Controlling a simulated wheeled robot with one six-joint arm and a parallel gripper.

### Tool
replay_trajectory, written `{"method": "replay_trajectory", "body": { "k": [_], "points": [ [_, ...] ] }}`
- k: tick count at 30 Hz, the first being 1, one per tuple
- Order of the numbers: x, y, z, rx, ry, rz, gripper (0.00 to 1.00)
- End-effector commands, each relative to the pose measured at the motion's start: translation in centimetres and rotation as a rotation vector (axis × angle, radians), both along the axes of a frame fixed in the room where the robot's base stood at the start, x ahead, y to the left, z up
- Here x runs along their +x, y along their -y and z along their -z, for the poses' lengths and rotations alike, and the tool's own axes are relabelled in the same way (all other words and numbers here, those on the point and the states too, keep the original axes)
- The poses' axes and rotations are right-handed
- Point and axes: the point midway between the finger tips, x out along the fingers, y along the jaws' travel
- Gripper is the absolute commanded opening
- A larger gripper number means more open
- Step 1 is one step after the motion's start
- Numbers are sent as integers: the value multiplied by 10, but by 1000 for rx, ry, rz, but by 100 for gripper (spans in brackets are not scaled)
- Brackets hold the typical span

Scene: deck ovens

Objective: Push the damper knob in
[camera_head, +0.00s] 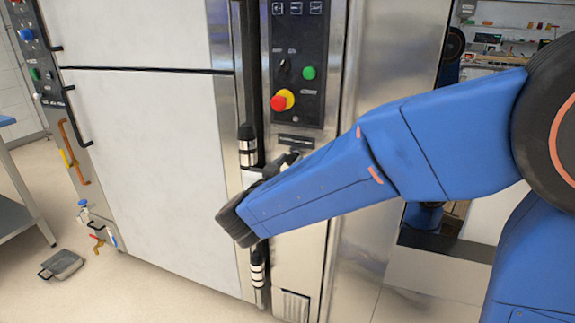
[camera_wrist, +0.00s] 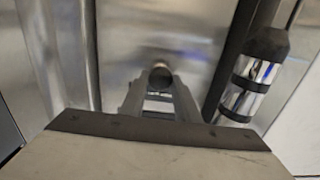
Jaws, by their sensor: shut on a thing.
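The damper knob (camera_wrist: 160,74) shows in the wrist view as a small, dark round knob with a lighter rim, in front of a brushed metal panel (camera_wrist: 160,28). My gripper (camera_wrist: 158,92) is shut on it, with one finger on each side. How far the knob stands out from the panel I cannot tell. In the head view my gripper (camera_head: 288,163) is at the narrow steel column below the control panel, mostly behind my blue forearm. The knob is hidden there.
The black control panel (camera_head: 297,60) above carries a red-yellow button (camera_head: 282,100) and a green button (camera_head: 309,73). A black-and-chrome hinge (camera_wrist: 250,78) stands close right of my gripper in the wrist view. A white oven door (camera_head: 150,160) is at left. A grey pan (camera_head: 61,264) lies on the floor.

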Motion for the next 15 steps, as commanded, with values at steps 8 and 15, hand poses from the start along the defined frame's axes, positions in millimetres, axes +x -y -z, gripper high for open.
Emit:
{"method": "replay_trajectory", "body": {
  "k": [8,15],
  "points": [
    [1,0,-1,1,1,1,46],
    [0,0,0,1,1,1,46]
  ]
}}
